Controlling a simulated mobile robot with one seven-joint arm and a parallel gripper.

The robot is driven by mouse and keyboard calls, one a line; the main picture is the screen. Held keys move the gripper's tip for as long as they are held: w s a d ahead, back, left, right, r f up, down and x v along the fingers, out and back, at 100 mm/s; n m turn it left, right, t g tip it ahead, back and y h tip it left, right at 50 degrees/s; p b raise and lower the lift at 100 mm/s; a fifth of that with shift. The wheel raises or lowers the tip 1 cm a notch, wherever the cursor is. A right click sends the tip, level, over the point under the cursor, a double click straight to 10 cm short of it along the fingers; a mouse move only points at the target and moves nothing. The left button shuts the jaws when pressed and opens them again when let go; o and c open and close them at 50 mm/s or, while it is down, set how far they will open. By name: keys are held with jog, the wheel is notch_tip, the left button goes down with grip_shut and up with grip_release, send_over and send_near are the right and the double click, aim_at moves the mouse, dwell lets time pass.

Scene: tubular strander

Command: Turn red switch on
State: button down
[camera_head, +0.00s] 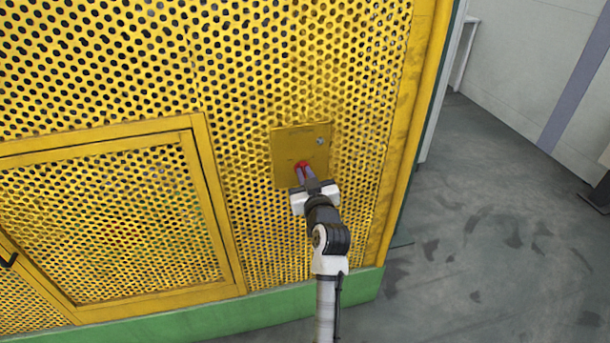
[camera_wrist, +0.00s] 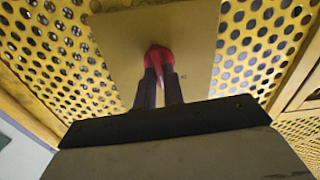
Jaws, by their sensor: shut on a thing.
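The red switch (camera_head: 301,164) sits on a flat yellow plate (camera_head: 287,146) fixed to the perforated yellow panel. My gripper (camera_head: 304,171) reaches up to the plate from below, with its fingertips at the switch. In the wrist view the red switch (camera_wrist: 159,58) shows between and around the two dark fingertips (camera_wrist: 158,76), which are shut on it. The fingers hide part of the switch, and its exact turned position is hard to tell.
A small round fitting (camera_head: 320,140) is at the plate's upper right. A framed mesh door (camera_head: 212,200) is to the left, with a dark handle (camera_head: 8,262). A green base (camera_head: 250,312) runs below. Open grey floor (camera_head: 480,240) lies to the right.

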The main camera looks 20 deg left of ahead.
jog(key=shift+w+d+f+m+p, duration=0.1)
jog(key=shift+m+p, duration=0.8)
jog(key=shift+m, duration=1.6)
jog(key=shift+w+d+f+m+p, duration=0.1)
jog(key=shift+m+p, duration=0.75)
jog(key=shift+m, duration=1.65)
jog(key=c, duration=1.5)
grip_release()
jog(key=shift+s, duration=0.1)
jog(key=b+v, duration=0.4)
jog(key=v, duration=0.9)
jog(key=shift+s+d, duration=0.3)
